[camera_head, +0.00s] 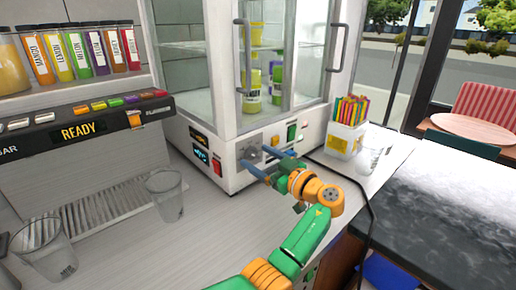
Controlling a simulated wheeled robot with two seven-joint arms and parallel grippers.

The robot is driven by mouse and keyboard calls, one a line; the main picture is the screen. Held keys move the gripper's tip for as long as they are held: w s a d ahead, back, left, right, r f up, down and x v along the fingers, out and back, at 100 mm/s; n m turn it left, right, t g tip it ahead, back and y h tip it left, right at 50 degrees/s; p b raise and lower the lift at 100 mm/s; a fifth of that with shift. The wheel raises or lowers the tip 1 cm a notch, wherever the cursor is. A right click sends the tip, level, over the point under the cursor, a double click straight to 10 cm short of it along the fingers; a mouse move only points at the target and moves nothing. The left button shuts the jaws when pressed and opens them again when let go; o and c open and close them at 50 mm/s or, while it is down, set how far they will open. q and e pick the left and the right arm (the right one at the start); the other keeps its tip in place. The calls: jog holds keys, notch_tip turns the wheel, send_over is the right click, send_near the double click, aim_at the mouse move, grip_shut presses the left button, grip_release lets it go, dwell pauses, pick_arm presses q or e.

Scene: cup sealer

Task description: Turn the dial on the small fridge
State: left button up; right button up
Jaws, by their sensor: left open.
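The small fridge (232,130) is a white cabinet with glass doors and vertical handles, standing at the back of the counter. Its lower front panel carries a grey dial (250,149), partly hidden by my left gripper. My left gripper (256,158) has blue fingers spread apart, one on each side of the dial area, and it is open. Whether the fingers touch the dial cannot be told. My right gripper is not in view.
A drink dispenser (75,132) with a READY display stands at left. Clear cups (165,195) are on the counter in front of it. A holder of colourful straws (346,138) and another clear cup (372,158) stand right of the fridge. A black cable runs along the counter's right side.

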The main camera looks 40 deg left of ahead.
pick_arm(q)
jog(key=shift+w+a+f, duration=0.1)
jog(key=shift+w+a, duration=0.05)
jog(key=shift+a, duration=0.45)
jog(key=shift+w+a+f, duration=0.2)
jog(key=shift+w+f, duration=0.05)
jog(key=shift+w, duration=0.05)
jog(key=shift+s+d+r, duration=0.1)
jog(key=shift+d, duration=0.05)
jog(key=c, duration=0.4)
grip_shut()
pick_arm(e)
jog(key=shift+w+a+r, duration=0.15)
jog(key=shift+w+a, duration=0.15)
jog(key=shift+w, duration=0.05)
